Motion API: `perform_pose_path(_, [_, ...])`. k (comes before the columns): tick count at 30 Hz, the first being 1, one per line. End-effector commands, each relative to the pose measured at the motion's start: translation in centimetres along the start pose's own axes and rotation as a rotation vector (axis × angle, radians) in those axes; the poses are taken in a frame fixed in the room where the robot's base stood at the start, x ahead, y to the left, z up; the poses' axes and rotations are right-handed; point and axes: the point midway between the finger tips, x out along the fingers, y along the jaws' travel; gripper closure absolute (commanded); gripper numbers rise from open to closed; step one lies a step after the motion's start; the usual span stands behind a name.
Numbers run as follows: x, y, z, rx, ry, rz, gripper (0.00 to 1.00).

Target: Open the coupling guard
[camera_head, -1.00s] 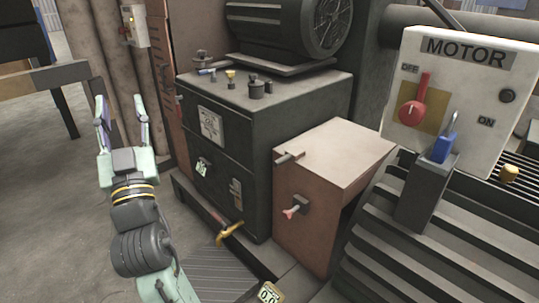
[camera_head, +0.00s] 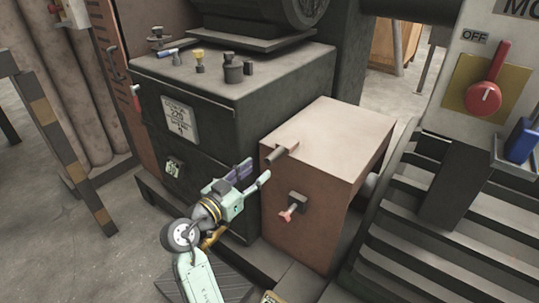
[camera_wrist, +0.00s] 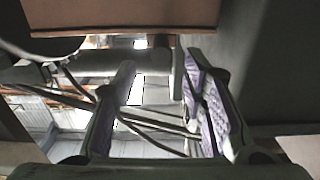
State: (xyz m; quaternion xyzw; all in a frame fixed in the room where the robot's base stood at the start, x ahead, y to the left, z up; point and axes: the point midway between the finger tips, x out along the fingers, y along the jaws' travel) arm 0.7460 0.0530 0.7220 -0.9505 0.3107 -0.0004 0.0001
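The coupling guard appears to be the reddish-brown box (camera_head: 335,140) with a pale top, beside the dark machine cabinet. A short dark bar handle (camera_head: 282,155) sticks out at its top left edge. A red-tipped latch knob (camera_head: 288,213) sits on its front face. My gripper (camera_head: 255,174) is just left of and below the handle, near the box's front left corner. In the wrist view its two fingers (camera_wrist: 158,100) stand apart with a gap between them. A reddish-brown panel (camera_wrist: 120,18) crosses the top of that view. Whether a finger touches the handle cannot be told.
The dark cabinet (camera_head: 225,130) stands behind my gripper, with small fittings on top. A white motor switch box (camera_head: 460,85) with a red knob is at right, above dark slatted covers (camera_head: 420,240). A striped post (camera_head: 60,150) stands at left, with bare floor around it.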

Motion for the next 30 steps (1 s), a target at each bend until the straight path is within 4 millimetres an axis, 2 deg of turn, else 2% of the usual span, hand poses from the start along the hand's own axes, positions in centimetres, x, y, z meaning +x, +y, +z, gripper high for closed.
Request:
perform_pose_path(6, [4.4, 0.0, -0.3, -0.001, -0.001, 0.002, 0.61])
perform_pose_path(13, [7.6, -0.1, -0.2, -0.001, -0.001, -0.001, 0.61])
perform_pose_path(18, [8.5, -0.1, -0.1, -0.001, -0.001, -0.003, 0.61])
perform_pose_path(25, [8.5, -0.1, 0.0, 0.000, -0.001, -0.003, 0.61])
perform_pose_path(30, [8.5, -0.1, 0.0, 0.000, 0.000, -0.003, 0.71])
